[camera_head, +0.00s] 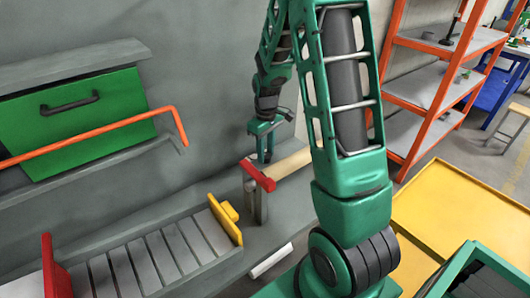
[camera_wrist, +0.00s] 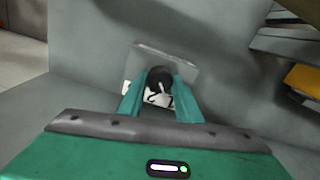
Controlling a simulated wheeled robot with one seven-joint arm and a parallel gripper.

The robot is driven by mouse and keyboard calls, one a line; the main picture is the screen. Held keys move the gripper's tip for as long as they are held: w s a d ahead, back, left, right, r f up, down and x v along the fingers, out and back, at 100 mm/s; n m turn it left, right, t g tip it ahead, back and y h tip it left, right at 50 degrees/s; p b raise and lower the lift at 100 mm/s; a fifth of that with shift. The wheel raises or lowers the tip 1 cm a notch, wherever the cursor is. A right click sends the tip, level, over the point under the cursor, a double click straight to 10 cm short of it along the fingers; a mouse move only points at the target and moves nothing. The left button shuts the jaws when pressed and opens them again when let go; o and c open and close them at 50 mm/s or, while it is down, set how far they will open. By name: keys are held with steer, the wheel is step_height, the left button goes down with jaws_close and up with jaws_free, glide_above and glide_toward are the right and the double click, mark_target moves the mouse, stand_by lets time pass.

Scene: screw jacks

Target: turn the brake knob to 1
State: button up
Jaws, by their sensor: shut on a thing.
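The brake knob (camera_wrist: 160,77) is dark and round, on a pale plate (camera_wrist: 178,53) on the grey wall in the wrist view. The two teal fingers of my gripper (camera_wrist: 162,86) stand on either side of the knob and are shut on it. A white pointer-like mark (camera_wrist: 164,91) shows below the knob, among black figures on a white dial part. The figures are too small and partly covered, so I cannot tell which number the knob points at. In the head view my gripper (camera_head: 265,156) is by the grey wall, and the knob cannot be made out there.
Below my gripper in the head view is a red-ended clamp-like fixture (camera_head: 258,176) with a wooden bar (camera_head: 290,163). A slatted tray (camera_head: 150,262), an orange rail (camera_head: 90,138) and a green panel (camera_head: 75,115) are to the left. Orange shelving (camera_head: 425,85) stands right.

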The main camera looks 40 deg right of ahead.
mark_target(266, 154)
steer(key=shift+w+r+n, duration=0.1)
steer(key=shift+w+n, duration=0.15)
steer(key=shift+n, duration=0.05)
stand_by(0.4)
steer(key=o, duration=1.1)
steer(key=shift+s, duration=0.1)
step_height(266, 154, up, 11)
steer(key=shift+f, duration=0.2)
steer(key=shift+s, duration=0.1)
